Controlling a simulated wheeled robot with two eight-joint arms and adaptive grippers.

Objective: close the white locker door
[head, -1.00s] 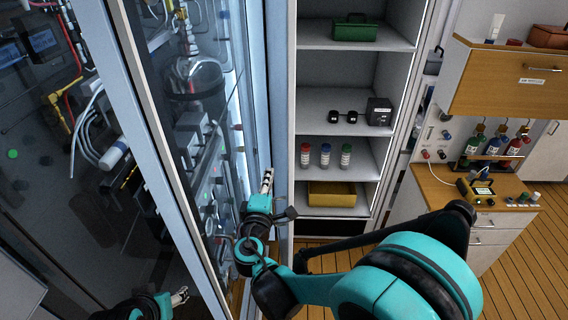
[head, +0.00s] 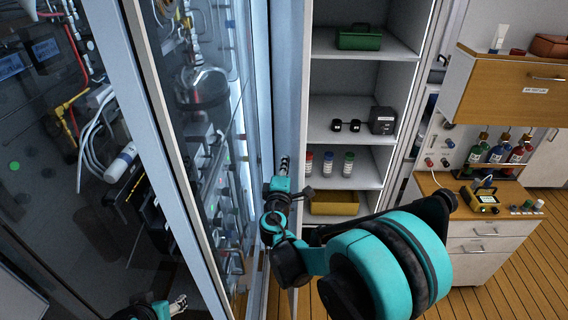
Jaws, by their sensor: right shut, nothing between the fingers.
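The white locker (head: 345,93) stands in the middle, its shelves open to view. Its door (head: 304,110) appears as a narrow pale upright panel along the locker's left side, seen almost edge-on and standing open. My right gripper (head: 283,165) is shut and empty, pointing up in front of this panel, just left of its edge. I cannot tell whether it touches the door. My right forearm hides the lower part of the locker and some of the door. My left gripper (head: 179,303) is low at the bottom left; its finger gap is unclear.
A glass-fronted cabinet (head: 165,130) with tubing and glassware fills the left, close to my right gripper. The locker holds a green box (head: 357,40), small bottles (head: 328,164) and a yellow bin (head: 335,207). A wooden-topped counter (head: 440,195) stands right, with wood floor before it.

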